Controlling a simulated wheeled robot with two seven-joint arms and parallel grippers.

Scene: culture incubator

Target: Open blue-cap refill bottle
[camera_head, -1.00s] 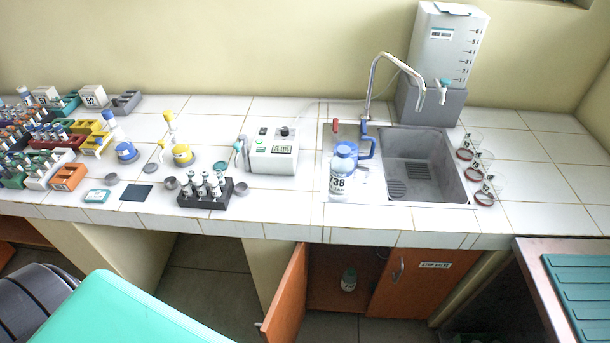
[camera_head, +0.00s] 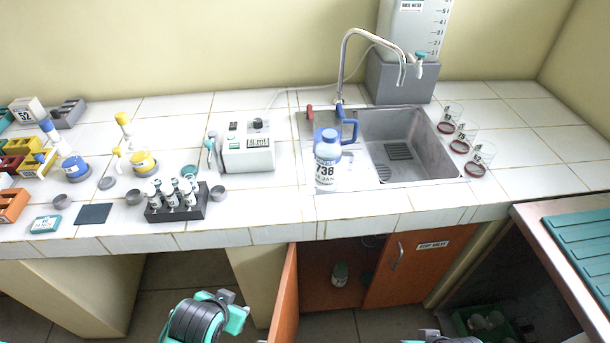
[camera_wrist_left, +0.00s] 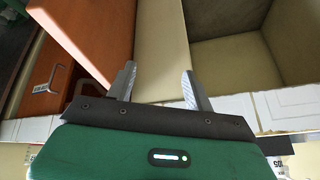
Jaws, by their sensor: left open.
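The blue-cap refill bottle (camera_head: 327,167) stands upright on the left part of the sink unit, with its blue cap (camera_head: 328,136) on. My left gripper (camera_wrist_left: 158,84) is open and empty in the left wrist view, in front of the cabinet below the counter. In the head view my left arm comes in at the bottom, below the counter edge, and its fingertips are not clear. Part of my right arm shows at the bottom edge; its fingers cannot be made out.
The sink basin (camera_head: 404,145) and tap (camera_head: 371,60) are right of the bottle. A boxy device (camera_head: 247,148) and a dark vial rack (camera_head: 177,205) are left of it. An orange cabinet door (camera_head: 286,290) stands open below the counter. Glass beakers (camera_head: 462,133) stand right of the sink.

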